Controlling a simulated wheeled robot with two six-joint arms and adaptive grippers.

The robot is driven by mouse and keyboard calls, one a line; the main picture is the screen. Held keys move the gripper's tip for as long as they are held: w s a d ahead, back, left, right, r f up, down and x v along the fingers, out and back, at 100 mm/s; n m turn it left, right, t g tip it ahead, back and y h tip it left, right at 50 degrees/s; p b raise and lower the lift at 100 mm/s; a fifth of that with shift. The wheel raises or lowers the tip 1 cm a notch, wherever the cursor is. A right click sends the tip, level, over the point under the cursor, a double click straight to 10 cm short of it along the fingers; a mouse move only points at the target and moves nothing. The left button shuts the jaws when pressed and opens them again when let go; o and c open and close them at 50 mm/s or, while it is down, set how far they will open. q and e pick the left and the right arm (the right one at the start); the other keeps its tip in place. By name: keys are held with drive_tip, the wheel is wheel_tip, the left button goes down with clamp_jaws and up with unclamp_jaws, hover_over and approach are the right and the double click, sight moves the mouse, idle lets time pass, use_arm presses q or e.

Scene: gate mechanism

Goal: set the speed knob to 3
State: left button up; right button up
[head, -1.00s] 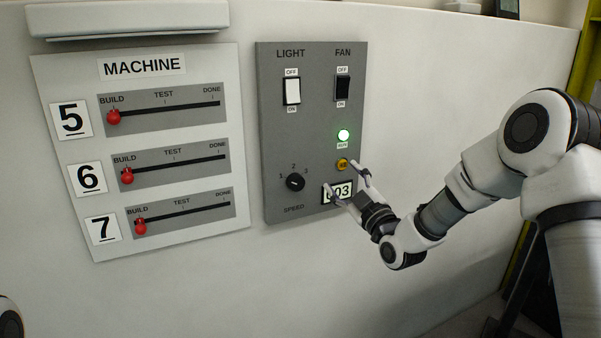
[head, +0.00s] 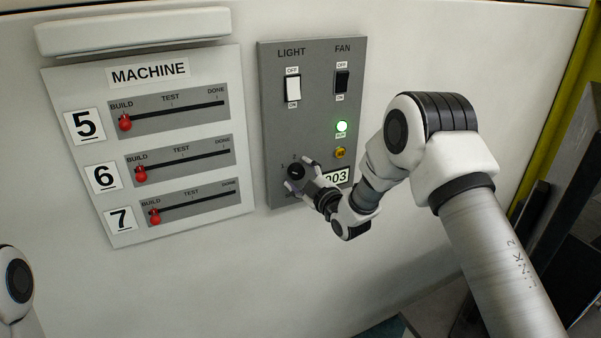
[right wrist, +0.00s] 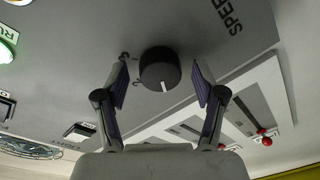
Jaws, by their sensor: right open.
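The black speed knob (head: 296,171) is low on the grey control panel (head: 312,122). In the head view, 1 and 2 show beside it; 3 and most of the SPEED label are covered by my right gripper. My right gripper (head: 298,174) is open with its fingertips about the knob. In the right wrist view, the knob (right wrist: 160,67) lies between the two spread fingers of my right gripper (right wrist: 162,80), with a gap on each side. Its white mark points down in that view, seemingly on the 1 side. My left gripper is out of view.
Above the knob are the light switch (head: 293,88), fan switch (head: 342,82), lit green lamp (head: 342,127) and yellow button (head: 340,153). A display (head: 336,177) is partly hidden by my right gripper. The machine panel (head: 148,73) with red sliders is to the left.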

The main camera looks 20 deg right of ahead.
drive_tip(key=c, duration=1.1)
drive_tip(key=shift+c, duration=0.2)
